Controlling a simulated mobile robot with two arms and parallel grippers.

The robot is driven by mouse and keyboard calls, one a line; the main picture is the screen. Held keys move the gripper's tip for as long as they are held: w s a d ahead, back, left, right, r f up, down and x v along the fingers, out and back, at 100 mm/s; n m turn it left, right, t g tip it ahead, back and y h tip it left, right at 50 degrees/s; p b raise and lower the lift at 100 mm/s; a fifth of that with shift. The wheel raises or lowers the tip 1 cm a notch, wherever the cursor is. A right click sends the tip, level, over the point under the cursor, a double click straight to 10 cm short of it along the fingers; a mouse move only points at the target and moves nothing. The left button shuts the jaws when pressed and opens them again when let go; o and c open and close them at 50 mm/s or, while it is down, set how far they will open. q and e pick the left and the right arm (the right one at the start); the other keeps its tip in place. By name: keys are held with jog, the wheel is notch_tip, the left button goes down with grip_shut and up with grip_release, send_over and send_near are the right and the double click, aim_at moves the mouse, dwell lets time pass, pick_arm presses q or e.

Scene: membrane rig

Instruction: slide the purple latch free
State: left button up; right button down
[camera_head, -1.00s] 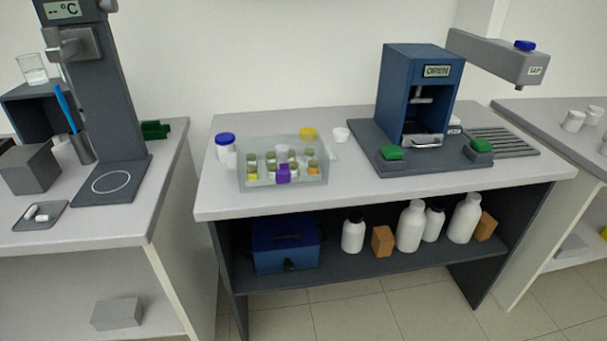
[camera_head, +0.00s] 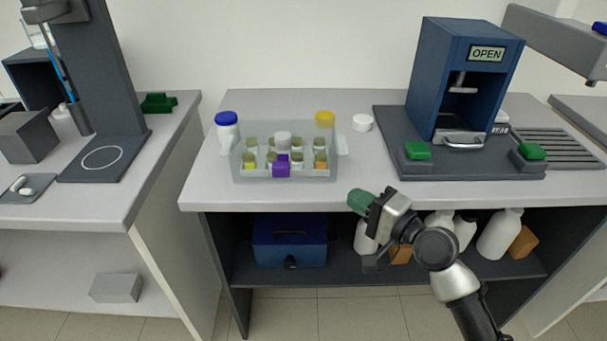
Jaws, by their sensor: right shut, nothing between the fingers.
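The purple latch (camera_head: 281,167) sits on the front wall of a clear box (camera_head: 240,172) on the middle bench. The box holds several small vials with yellow, orange and dark tops, and a white round cap among them. My right gripper (camera_head: 359,200) is in front of the bench's front edge, to the right of the latch and nearer to me. Its green fingertips are together with nothing between them, and it is apart from the box. My left gripper is not in view.
A blue press (camera_head: 432,75) with an OPEN display stands on a dark base with green buttons (camera_head: 417,150) at right. A blue-capped jar (camera_head: 227,130), a yellow-capped jar (camera_head: 325,119) and a white cap (camera_head: 362,123) stand around the box. Bench space before the box is clear.

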aim_at(290, 170)
jog(key=p+x, duration=0.1)
jog(key=x, duration=0.9)
jog(key=a+p, duration=0.1)
jog(key=a, duration=0.2)
jog(key=shift+a, duration=0.15)
jog(key=shift+a+f, duration=0.1)
jog(key=shift+a, duration=0.25)
